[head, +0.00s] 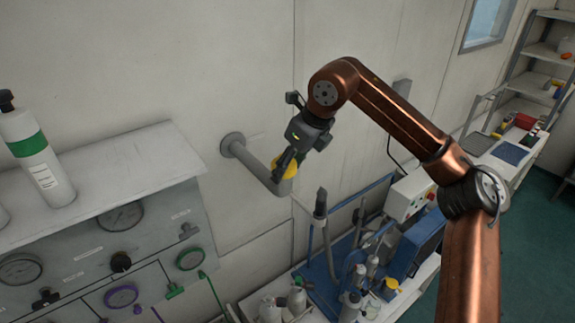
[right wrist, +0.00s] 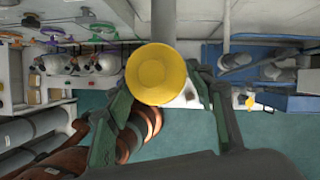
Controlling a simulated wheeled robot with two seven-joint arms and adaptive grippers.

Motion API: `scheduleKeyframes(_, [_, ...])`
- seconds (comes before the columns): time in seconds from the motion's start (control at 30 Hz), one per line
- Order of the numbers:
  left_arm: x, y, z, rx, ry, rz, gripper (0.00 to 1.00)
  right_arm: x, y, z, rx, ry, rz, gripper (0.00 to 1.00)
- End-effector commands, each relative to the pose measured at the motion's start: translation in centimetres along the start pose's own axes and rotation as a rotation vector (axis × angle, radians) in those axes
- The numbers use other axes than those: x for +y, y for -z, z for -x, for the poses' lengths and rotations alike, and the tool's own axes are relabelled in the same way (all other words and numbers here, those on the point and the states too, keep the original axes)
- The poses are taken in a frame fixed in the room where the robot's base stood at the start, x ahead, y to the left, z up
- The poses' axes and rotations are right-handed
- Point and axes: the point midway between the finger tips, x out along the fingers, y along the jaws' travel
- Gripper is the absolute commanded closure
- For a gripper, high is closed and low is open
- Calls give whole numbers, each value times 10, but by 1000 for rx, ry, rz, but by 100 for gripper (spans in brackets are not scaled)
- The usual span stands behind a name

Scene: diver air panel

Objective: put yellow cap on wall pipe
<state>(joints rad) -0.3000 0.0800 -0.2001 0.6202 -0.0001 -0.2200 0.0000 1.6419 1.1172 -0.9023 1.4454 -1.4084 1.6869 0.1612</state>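The grey wall pipe (head: 256,167) sticks out from a round flange on the wall and bends at its outer end. The yellow cap (head: 290,167) is at this bent end, partly behind my right gripper's dark fingers. My right gripper (head: 284,162) points down at the pipe end. In the right wrist view the cap (right wrist: 157,75) faces the camera, with the pipe (right wrist: 160,22) running up behind it. How far the cap sits over the pipe end is hidden. My left gripper is not in view.
A gauge panel (head: 75,262) under a shelf with a green-banded cylinder (head: 36,155) stands left of the pipe. Below is a cluttered bench with bottles (head: 297,296) and blue equipment (head: 412,258). The wall around the flange is clear.

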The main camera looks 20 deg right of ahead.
Motion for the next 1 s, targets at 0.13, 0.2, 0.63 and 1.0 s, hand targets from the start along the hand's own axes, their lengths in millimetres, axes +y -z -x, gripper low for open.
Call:
scheduleKeyframes(0.13, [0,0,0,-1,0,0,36,1,-2,3,-7,-1,1,38])
scheduleKeyframes(0.2, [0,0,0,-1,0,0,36,1,-2,4,-8,-1,1,34])
scheduleKeyframes(0.63, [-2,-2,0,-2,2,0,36,1,-3,21,-14,-1,1,34])
scheduleKeyframes(1.0, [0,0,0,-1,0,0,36,2,-2,95,-14,0,1,34])
